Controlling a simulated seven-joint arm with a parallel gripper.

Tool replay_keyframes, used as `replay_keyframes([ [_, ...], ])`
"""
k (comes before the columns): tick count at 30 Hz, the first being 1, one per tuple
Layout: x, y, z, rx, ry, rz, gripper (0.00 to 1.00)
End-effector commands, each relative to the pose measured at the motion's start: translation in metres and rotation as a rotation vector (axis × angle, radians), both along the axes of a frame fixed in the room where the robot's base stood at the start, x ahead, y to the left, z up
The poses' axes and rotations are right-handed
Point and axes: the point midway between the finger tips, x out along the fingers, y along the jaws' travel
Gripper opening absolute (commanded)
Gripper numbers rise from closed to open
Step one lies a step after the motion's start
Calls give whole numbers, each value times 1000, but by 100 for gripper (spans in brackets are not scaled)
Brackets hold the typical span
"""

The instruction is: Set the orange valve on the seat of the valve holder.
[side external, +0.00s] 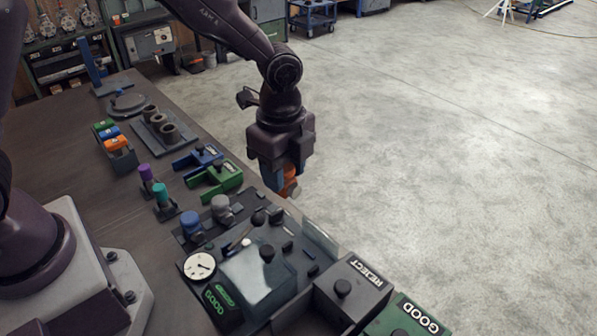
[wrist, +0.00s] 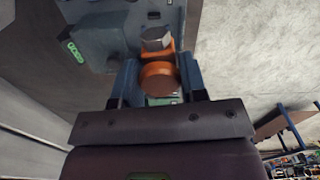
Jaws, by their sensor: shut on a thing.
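The orange valve (wrist: 158,78) is between the two fingers of my gripper (wrist: 158,85) in the wrist view. My gripper is shut on it. In the side external view the valve (side external: 291,183) shows at the lower end of my gripper (side external: 281,180), held in the air near the bench's right edge. In the wrist view, a grey hexagonal piece (wrist: 155,39) shows just beyond the valve's round orange face. I cannot tell for certain which fixture is the valve holder, and its seat cannot be made out.
A test fixture with a dial gauge (side external: 199,265) and a clear panel (side external: 313,238) stands below my gripper. A REJECT box (side external: 349,290) and a green GOOD box (side external: 405,318) are at the front. Blue (side external: 205,157) and green (side external: 217,179) clamp-like fixtures stand left of my gripper.

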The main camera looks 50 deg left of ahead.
Motion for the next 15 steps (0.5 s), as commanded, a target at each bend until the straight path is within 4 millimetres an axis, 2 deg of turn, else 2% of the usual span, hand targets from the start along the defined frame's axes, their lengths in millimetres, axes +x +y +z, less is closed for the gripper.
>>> replay_keyframes([
  [1, 2, 23, -15, 2, 7, 45, 8],
  [3, 5, 51, -35, 2, 9, 77, 8],
  [9, 3, 118, -85, 1, 7, 76, 8],
  [12, 3, 138, -103, 0, 4, 26, 8],
  [15, 8, 143, -110, 0, -1, -53, 8],
])
